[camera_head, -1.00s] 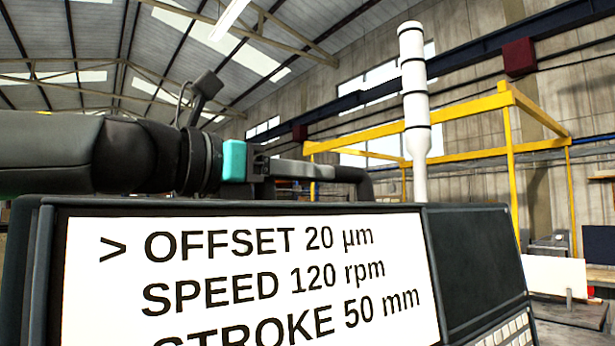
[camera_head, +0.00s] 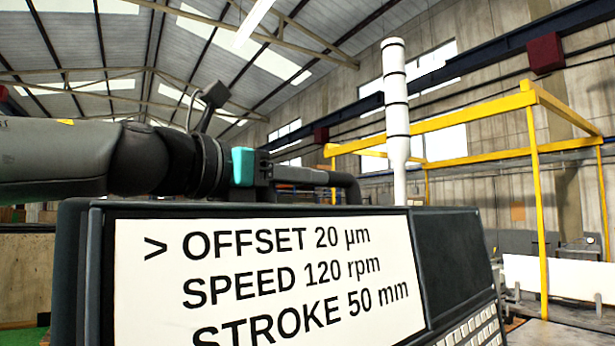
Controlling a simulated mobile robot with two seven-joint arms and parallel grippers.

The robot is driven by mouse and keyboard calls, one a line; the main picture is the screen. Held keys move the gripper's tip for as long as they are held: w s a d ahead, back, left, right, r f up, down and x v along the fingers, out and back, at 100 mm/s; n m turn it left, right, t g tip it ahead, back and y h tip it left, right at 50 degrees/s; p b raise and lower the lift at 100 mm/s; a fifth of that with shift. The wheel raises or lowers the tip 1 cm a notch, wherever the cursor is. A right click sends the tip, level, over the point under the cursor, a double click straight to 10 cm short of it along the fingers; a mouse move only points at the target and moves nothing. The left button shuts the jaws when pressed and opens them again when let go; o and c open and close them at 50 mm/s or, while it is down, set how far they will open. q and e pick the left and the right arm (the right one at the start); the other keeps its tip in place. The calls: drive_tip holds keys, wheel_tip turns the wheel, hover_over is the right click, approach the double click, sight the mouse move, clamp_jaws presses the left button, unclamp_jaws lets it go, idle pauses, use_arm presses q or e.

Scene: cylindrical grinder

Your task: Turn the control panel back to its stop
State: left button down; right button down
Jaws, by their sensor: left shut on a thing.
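The control panel (camera_head: 452,265) fills the lower middle of the view, a dark housing seen at an angle. Its white screen (camera_head: 270,275) reads OFFSET 20 µm, SPEED 120 rpm, STROKE 50 mm, with keys at the lower right. A dark bar handle (camera_head: 345,183) runs along above the panel's top edge and bends down at its right end. My left gripper (camera_head: 290,176) comes in from the left above the panel and is shut on the handle. Its fingertips are partly hard to tell from the bar. My right gripper is not in view.
A white ringed column (camera_head: 396,120) rises behind the panel. A yellow frame (camera_head: 537,190) stands at the right, with a white board (camera_head: 553,277) beyond it. A wooden panel (camera_head: 25,275) stands at the far left. Open floor shows little.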

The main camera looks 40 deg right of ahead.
use_arm(q)
drive_tip(key=shift+a+t, duration=0.2)
drive_tip(key=shift+t, duration=0.1)
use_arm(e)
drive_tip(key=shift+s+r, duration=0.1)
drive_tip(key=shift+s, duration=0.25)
use_arm(q)
drive_tip(key=c, duration=0.8)
unclamp_jaws()
drive_tip(key=shift+r, duration=0.1)
drive_tip(key=shift+c, duration=0.2)
drive_tip(key=shift+o, duration=1.2)
drive_tip(key=shift+s+a, duration=0.25)
drive_tip(key=shift+w+d, duration=0.1)
drive_tip(key=shift+d, duration=0.05)
drive_tip(key=s+a+b, duration=0.1)
drive_tip(key=a+b, duration=0.1)
drive_tip(key=a, duration=0.2)
drive_tip(key=a+b, duration=0.1)
drive_tip(key=a, duration=0.4)
drive_tip(key=s+a+b, duration=0.1)
drive_tip(key=a+b, duration=0.1)
drive_tip(key=a, duration=0.2)
drive_tip(key=shift+s+a+b, duration=0.3)
drive_tip(key=shift+a, duration=0.05)
drive_tip(key=shift+s+a, duration=0.15)
drive_tip(key=shift+a, duration=0.55)
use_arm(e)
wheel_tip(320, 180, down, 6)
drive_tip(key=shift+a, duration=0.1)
